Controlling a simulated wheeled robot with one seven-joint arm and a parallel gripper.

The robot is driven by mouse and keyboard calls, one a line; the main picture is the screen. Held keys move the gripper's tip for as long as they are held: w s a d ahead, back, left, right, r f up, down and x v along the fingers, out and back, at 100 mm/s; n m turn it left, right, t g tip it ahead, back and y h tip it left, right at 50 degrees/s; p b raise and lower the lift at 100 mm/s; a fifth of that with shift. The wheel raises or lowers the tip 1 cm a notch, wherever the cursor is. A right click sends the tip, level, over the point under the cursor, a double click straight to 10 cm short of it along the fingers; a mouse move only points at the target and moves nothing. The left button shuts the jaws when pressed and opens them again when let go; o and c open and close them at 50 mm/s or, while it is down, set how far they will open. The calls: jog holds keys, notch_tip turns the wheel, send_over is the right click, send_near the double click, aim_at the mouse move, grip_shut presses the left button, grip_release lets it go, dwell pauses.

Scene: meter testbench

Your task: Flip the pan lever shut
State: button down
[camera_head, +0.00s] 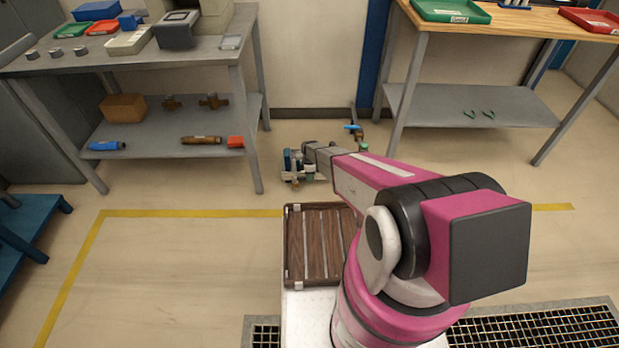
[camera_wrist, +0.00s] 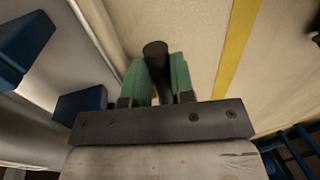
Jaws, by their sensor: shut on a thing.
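In the wrist view, my gripper (camera_wrist: 159,80) has its green fingers closed on both sides of a dark round rod (camera_wrist: 156,50). I cannot tell whether this rod is the pan lever. In the head view, my gripper (camera_head: 296,176) is small and low, between the two benches, and what it holds is not clear there. A brass tap with a blue handle (camera_head: 353,127) is near the wall, beyond and right of my gripper.
A grey bench (camera_head: 238,72) with meters and trays stands at the left, with parts on its lower shelf. A wood-topped bench (camera_head: 520,22) stands at the right. A blue stand (camera_head: 35,225) is at the left edge.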

jog(key=c, duration=1)
grip_release()
jog(key=shift+o, duration=0.2)
jog(key=shift+r, duration=0.15)
notch_tip(320, 180, up, 10)
jog(key=w, duration=0.2)
jog(key=shift+r, duration=0.15)
jog(key=s+d+r+m, duration=0.4)
jog(key=s+r+m, duration=0.2)
jog(key=s+r, duration=0.3)
jog(key=s+d+r+m+t, duration=0.1)
jog(key=s+d+r+m, duration=0.4)
jog(key=s+r, duration=0.5)
jog(key=s+d+r+m+t, duration=0.1)
jog(key=s+d+r+m, duration=0.3)
jog(key=s+r, duration=0.5)
notch_tip(320, 180, up, 8)
jog(key=m, duration=0.2)
jog(key=shift+s+d+f+m, duration=0.2)
jog(key=shift+d+f+m, duration=0.05)
jog(key=shift+d+m, duration=0.15)
